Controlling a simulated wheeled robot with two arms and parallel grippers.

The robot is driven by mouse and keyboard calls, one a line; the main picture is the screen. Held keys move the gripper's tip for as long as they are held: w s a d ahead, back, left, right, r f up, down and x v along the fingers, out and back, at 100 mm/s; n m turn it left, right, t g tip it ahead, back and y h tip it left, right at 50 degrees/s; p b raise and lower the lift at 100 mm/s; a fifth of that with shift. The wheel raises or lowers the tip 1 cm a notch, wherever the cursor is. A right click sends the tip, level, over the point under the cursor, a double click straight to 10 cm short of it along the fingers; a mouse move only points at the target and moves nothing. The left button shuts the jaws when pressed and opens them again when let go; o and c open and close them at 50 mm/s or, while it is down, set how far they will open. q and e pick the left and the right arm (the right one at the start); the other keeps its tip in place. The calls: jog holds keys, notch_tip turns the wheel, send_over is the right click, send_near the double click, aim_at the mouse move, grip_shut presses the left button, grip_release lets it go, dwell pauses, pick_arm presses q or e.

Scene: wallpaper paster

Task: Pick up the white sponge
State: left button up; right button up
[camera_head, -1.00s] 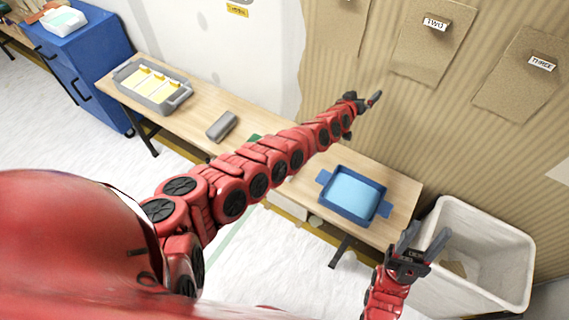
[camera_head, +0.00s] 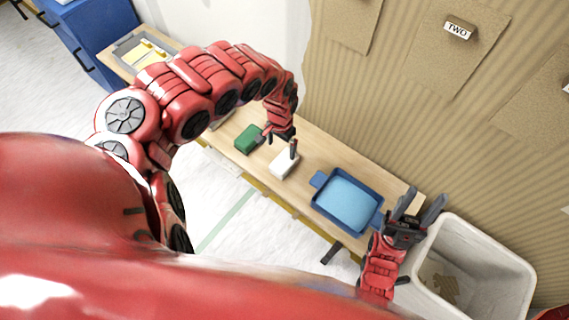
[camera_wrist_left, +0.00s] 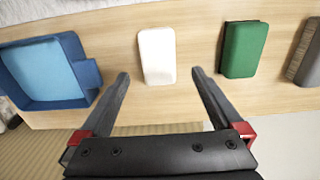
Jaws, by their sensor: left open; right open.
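The white sponge (camera_head: 284,163) lies on the wooden table between a green block and a blue tray. In the left wrist view the white sponge (camera_wrist_left: 157,56) sits ahead of and between my open fingers. My left gripper (camera_head: 281,144) is above the table close to the sponge, and one finger overlaps it in the head view. In the left wrist view my left gripper (camera_wrist_left: 160,85) is open and empty. My right gripper (camera_head: 421,203) is open and empty at the table's right end, near the white bin.
The green block (camera_head: 248,139) lies left of the sponge. The blue tray (camera_head: 347,199) with light blue contents stands to the right. A grey block (camera_wrist_left: 308,52) shows beyond the green one. The white bin (camera_head: 500,257) stands right of the table. A grey tray (camera_head: 140,50) is at the far left.

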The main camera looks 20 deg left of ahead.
pick_arm(q)
notch_tip(320, 180, down, 6)
jog(key=shift+d+r+b, duration=0.1)
jog(key=shift+d+b, duration=0.05)
jog(key=shift+b, duration=0.5)
jog(key=shift+w+f, duration=0.1)
jog(key=shift+f, duration=0.4)
jog(key=f, duration=0.4)
jog(key=shift+w+d+f, duration=0.15)
jog(key=shift+w+d, duration=0.2)
jog(key=shift+a+f, duration=0.15)
jog(key=shift+f, duration=0.25)
jog(key=c, duration=1.2)
jog(key=shift+o, duration=0.2)
